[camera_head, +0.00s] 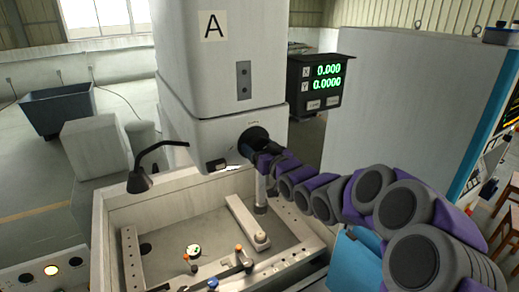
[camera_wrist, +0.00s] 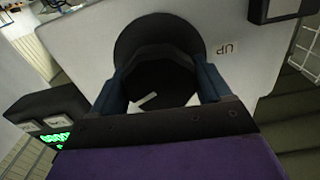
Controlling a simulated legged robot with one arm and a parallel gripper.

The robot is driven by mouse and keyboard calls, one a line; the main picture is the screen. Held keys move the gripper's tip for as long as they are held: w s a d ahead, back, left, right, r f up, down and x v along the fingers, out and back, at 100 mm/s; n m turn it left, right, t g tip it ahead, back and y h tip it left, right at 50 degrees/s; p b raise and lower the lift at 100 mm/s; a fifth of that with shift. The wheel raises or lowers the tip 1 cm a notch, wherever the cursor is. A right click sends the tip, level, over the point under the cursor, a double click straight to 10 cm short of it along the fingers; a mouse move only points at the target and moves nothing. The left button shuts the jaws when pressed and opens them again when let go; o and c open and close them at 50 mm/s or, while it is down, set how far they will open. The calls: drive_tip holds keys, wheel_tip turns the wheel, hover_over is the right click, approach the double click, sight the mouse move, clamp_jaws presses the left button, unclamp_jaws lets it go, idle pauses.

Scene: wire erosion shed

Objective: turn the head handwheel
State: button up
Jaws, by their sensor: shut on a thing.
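The head handwheel (camera_head: 254,138) is a dark round wheel on the lower block of the grey machine head (camera_head: 205,140). In the wrist view the black handwheel (camera_wrist: 162,35) fills the middle, with a small white mark on its dark face. My gripper (camera_head: 256,152) reaches it from the right. Its two blue-grey fingers also show in the wrist view (camera_wrist: 163,85), one on each side of the wheel's hub, shut on it. The fingertips' contact is partly hidden by the wheel. The label "UP" (camera_wrist: 222,49) is on the head beside the wheel.
A black readout box with green digits (camera_head: 320,83) hangs right of the head. A black lamp (camera_head: 142,178) bends over the work tank (camera_head: 112,205) below, which holds clamps and bars. A large grey cabinet (camera_head: 400,100) stands at right. A dark bin (camera_head: 57,108) is back left.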

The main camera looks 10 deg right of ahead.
drive_tip(key=shift+f, duration=0.1)
drive_tip(key=n+b, duration=0.2)
drive_tip(key=n, duration=0.1)
drive_tip(key=shift+f+b, duration=0.1)
drive_tip(key=shift+b, duration=0.2)
drive_tip(key=n+b, duration=0.1)
drive_tip(key=n, duration=0.2)
drive_tip(key=shift+b, duration=0.4)
drive_tip(key=n+b, duration=0.2)
drive_tip(key=n, duration=0.1)
drive_tip(key=shift+n, duration=0.3)
drive_tip(key=shift+n+b, duration=1)
drive_tip(key=shift+n, duration=0.9)
drive_tip(key=o, duration=1)
drive_tip(key=shift+a, duration=0.15)
drive_tip(key=shift+s, duration=0.1)
